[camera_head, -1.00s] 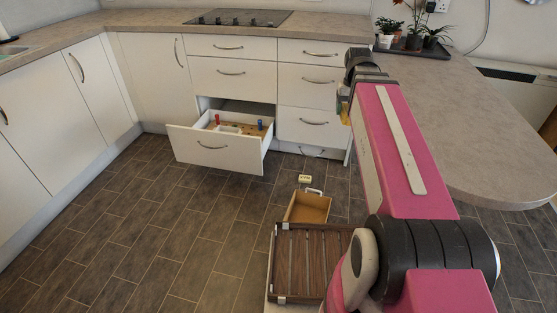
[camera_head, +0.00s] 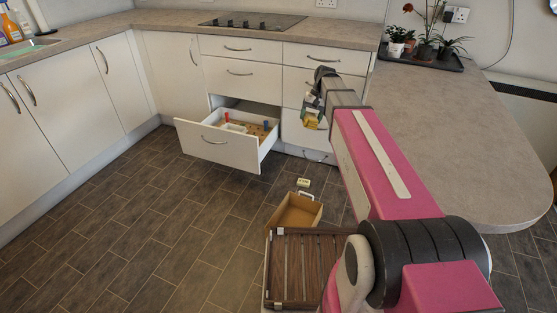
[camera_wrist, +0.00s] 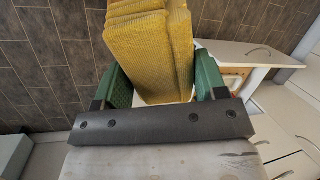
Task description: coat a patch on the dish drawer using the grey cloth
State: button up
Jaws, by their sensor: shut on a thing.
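The dish drawer is likely the open white lower drawer (camera_head: 216,147), pulled out under the hob; it holds red and blue items and a pale tray. Its front also shows at upper right in the wrist view (camera_wrist: 232,54). My gripper (camera_wrist: 160,80) has green fingers shut on a folded, ribbed mustard-yellow cloth (camera_wrist: 146,42); I see no grey cloth. In the head view, my gripper (camera_head: 312,108) hangs right of the drawer and apart from it, before the right-hand drawer stack. The cloth's gripped end is partly hidden.
An open tan box with a handle (camera_head: 296,212) and a dark slatted wooden tray (camera_head: 308,262) are in front of me. A rounded counter (camera_head: 455,130) fills the right. The floor left of the box is clear.

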aim_at(262, 154)
jog(key=w+a+f+m+y, duration=0.3)
jog(key=w+a+f+y, duration=0.25)
jog(key=w+f, duration=0.5)
jog(key=w+a+f+m+y, duration=0.2)
jog(key=w+a+f+y, duration=0.3)
jog(key=w+f, duration=0.6)
jog(key=w+a+f+m+t+y, duration=0.1)
jog(key=w+f+m+t, duration=0.15)
jog(key=f, duration=0.65)
jog(key=w+a+f+m+t+y, duration=0.1)
jog(key=w+a+f+t, duration=0.2)
jog(key=f, duration=0.6)
jog(key=w+f+m+t+y, duration=0.2)
jog(key=w+f+t, duration=0.15)
jog(key=f, duration=0.65)
jog(key=shift+g+h, duration=0.25)
jog(key=shift+g, duration=0.15)
jog(key=shift+w+x, duration=0.2)
jog(key=shift+x, duration=1.35)
jog(key=shift+w+x, duration=0.2)
jog(key=shift+x, duration=1.4)
jog(key=shift+x, duration=0.85)
jog(key=shift+w+d+r, duration=0.1)
jog(key=shift+w+r, duration=0.05)
